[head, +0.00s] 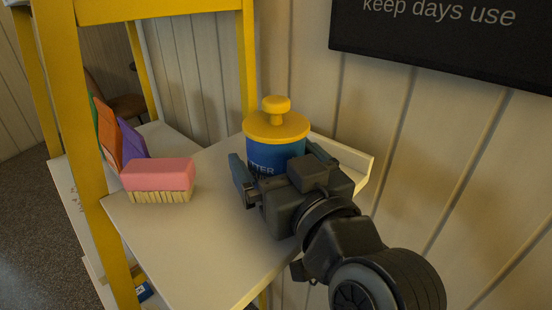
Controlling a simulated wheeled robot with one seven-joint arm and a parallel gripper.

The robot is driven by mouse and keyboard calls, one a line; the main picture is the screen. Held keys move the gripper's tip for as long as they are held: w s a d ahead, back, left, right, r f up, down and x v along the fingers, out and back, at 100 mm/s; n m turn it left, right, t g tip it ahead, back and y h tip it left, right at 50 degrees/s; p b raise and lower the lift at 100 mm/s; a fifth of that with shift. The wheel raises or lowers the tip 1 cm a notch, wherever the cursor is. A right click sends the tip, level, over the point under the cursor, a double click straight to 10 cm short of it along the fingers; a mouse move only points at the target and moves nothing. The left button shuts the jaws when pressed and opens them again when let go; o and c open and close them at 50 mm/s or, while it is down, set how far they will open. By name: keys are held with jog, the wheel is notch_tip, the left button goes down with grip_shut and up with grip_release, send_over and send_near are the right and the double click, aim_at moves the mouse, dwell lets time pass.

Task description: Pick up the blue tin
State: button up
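The gripper body hides the tin's lower part. I cannot tell whether either finger touches the tin.
A pink-topped brush (158,175) with pale bristles lies on the white shelf (190,245), left of the tin. Orange, green and purple pieces (118,135) stand behind it. Yellow posts (85,150) frame the shelf. A dark sign (450,40) hangs on the panelled wall. The shelf's front is clear.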

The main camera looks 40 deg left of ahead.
jog(key=c, duration=0.9)
jog(key=shift+r, duration=0.2)
jog(key=shift+b+v, duration=0.7)
jog(key=shift+v, duration=8.35)
jog(key=shift+r, duration=0.1)
